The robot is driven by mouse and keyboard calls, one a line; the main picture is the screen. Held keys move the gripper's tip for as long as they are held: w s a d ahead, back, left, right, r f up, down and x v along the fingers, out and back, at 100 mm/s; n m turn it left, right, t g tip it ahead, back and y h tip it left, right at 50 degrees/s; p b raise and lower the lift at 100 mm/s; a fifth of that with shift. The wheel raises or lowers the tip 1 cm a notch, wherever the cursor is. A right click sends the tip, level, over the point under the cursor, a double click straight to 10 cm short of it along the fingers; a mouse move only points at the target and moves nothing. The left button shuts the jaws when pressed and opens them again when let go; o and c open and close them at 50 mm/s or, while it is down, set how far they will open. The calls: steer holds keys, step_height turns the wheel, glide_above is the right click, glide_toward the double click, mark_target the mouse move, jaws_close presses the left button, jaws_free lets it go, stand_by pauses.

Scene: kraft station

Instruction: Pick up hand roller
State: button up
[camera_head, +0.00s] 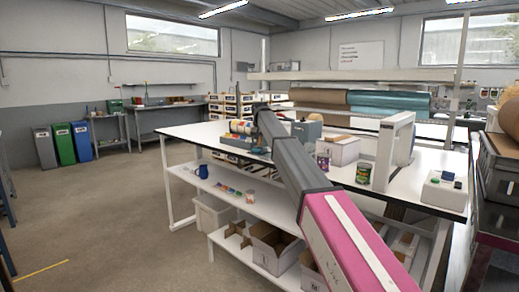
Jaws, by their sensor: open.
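My grey and pink arm reaches from the lower right over the white workbench (195,133). My gripper (259,151) is small and dark at its far end, low over the bench beside a tray of tape rolls, and is open. The arm hides part of it and of the bench behind. I cannot make out a hand roller for certain; it may be hidden behind the arm or too small to tell.
Tape rolls (241,127) sit left of my gripper. A cardboard box (340,150), a can (363,173) and a white upright frame (387,150) stand to the right. A blue mug (201,171) is on the shelf below. The floor at left is open.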

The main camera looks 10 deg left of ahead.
steer(key=shift+f, duration=0.15)
jaws_close()
steer(key=shift+w+r, duration=0.1)
steer(key=shift+r, duration=0.45)
steer(key=r, duration=0.2)
steer(key=s+r, duration=0.1)
steer(key=shift+a+r, duration=0.3)
steer(key=shift+a, duration=0.05)
steer(key=s+a+r, duration=0.6)
steer(key=s, duration=0.2)
steer(key=shift+s+a+r, duration=0.15)
steer(key=shift+s+a, duration=0.05)
